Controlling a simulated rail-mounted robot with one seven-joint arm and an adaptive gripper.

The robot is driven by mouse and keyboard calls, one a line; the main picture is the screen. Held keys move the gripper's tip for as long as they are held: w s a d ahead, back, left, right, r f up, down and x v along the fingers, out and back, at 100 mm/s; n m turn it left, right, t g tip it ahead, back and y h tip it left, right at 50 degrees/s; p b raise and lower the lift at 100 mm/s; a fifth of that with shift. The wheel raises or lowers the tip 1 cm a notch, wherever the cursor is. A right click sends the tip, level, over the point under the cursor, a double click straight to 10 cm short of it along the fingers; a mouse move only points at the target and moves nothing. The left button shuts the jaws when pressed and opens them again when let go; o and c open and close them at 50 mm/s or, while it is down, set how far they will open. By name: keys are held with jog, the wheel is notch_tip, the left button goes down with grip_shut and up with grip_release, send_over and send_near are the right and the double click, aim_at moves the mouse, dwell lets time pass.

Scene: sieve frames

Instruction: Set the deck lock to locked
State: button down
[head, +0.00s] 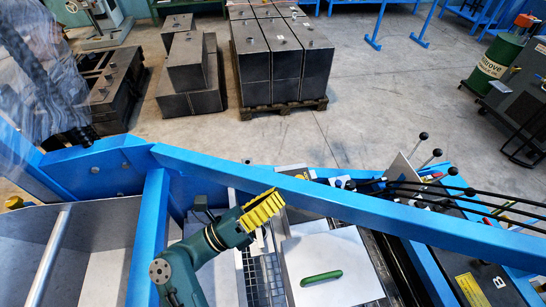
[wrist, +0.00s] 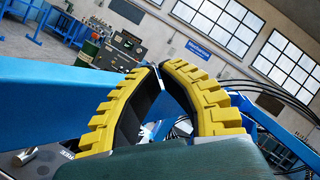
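My gripper (head: 277,195) has yellow ridged fingers and points up and to the right, close to the blue beam, in the head view. In the wrist view its fingertips (wrist: 161,68) come together with only a thin gap, and nothing shows held between them. A green handle (head: 321,278) lies slightly tilted on a pale flat plate (head: 345,250) at the lower middle of the head view, apart from my gripper, below and to its right. I cannot tell for certain which part is the deck lock; no lock label is legible.
Levers with black knobs (head: 423,136) and black hoses (head: 470,193) are at the right. A grey trough (head: 25,250) is at the left. Dark blocks on a pallet (head: 285,108) stand beyond on open floor.

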notch_tip(320, 180, up, 12)
jog(key=n+t+h, duration=0.1)
jog(key=n+t, duration=0.2)
jog(key=t, duration=0.2)
jog(key=shift+w+a+f+n+t, duration=0.2)
jog(key=shift+w+a+n+t, duration=0.1)
jog(key=shift+w+a, duration=0.05)
